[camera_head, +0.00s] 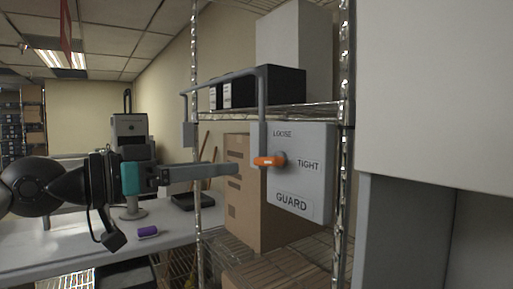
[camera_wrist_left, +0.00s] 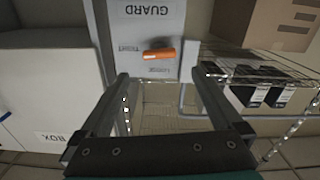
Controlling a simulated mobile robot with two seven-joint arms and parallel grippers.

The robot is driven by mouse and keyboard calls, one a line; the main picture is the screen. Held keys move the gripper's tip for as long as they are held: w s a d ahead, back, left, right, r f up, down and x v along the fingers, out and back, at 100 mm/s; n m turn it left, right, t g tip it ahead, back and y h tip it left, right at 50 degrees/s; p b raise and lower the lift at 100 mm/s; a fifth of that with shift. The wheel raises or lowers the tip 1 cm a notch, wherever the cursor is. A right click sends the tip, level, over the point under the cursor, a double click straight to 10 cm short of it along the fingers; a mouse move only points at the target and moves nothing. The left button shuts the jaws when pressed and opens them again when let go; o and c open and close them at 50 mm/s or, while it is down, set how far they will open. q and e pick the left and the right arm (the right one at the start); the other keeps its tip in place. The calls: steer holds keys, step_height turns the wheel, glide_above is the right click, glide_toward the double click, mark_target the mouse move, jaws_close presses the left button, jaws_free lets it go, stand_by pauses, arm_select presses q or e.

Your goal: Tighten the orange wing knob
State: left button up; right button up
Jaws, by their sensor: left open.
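The orange wing knob (camera_head: 268,161) is on the front of a grey guard panel (camera_head: 316,182) in the head view. The panel is lettered LOOSE above the knob, TIGHT to its right and GUARD below. The knob's wing lies about level, reaching left from its hub. My left gripper (camera_head: 236,169) is just left of the knob and apart from it. In the left wrist view the gripper (camera_wrist_left: 157,77) is open and empty. The knob (camera_wrist_left: 159,55) lies beyond the fingertips, between their lines, and the panel's lettering appears upside down. My right gripper is not in view.
A wire shelf (camera_head: 320,112) with a grey pipe (camera_head: 262,100) runs above and beside the panel. A cardboard box (camera_head: 237,205) stands behind the panel's left. A purple object (camera_head: 148,232) lies on the table (camera_head: 60,262). A large pale box (camera_wrist_left: 50,95) shows in the wrist view.

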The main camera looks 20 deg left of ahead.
mark_target(262, 161)
arm_select(q)
steer(key=shift+p+x, duration=3.3)
steer(key=shift+x, duration=1.4)
steer(key=shift+c, duration=0.2)
steer(key=c, duration=1.2)
steer(key=shift+r+m+p, duration=0.1)
steer(key=shift+m+p, duration=0.4)
steer(key=shift+m, duration=0.2)
